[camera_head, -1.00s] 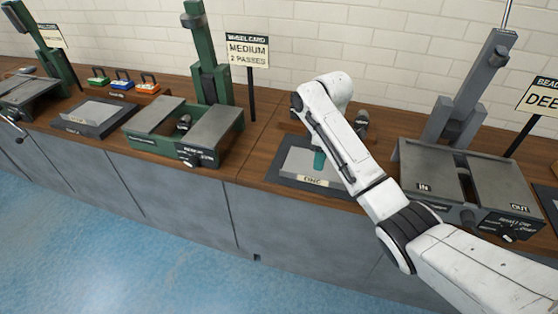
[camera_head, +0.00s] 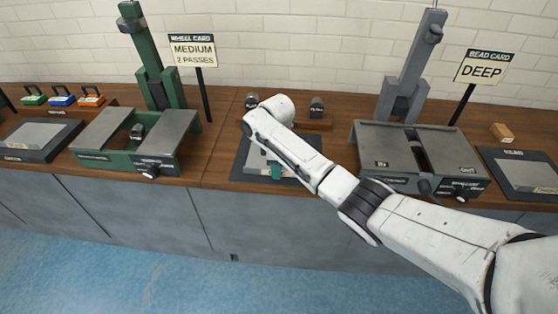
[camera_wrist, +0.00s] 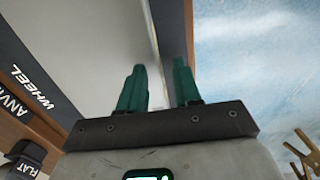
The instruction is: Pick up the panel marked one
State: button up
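A light grey panel (camera_head: 256,160) lies in a dark tray on the wooden bench, partly hidden by my arm. No mark for one is readable on it. My gripper (camera_head: 277,174), with green fingers, is at the panel's front edge. In the wrist view a large grey panel surface (camera_wrist: 85,40) fills the upper left. The two green fingers (camera_wrist: 159,66) stand apart, and the panel's long edge runs between them. I cannot tell whether either finger touches it.
A green machine (camera_head: 140,140) stands left of my gripper and a grey machine (camera_head: 415,155) right. Dark knobbed items (camera_head: 316,108) stand behind the tray. Another tray with a panel (camera_head: 530,173) lies far right. Blue floor (camera_head: 120,260) is clear in front.

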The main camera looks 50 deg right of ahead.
jog(key=shift+f, duration=0.35)
jog(key=shift+c, duration=0.2)
grip_shut()
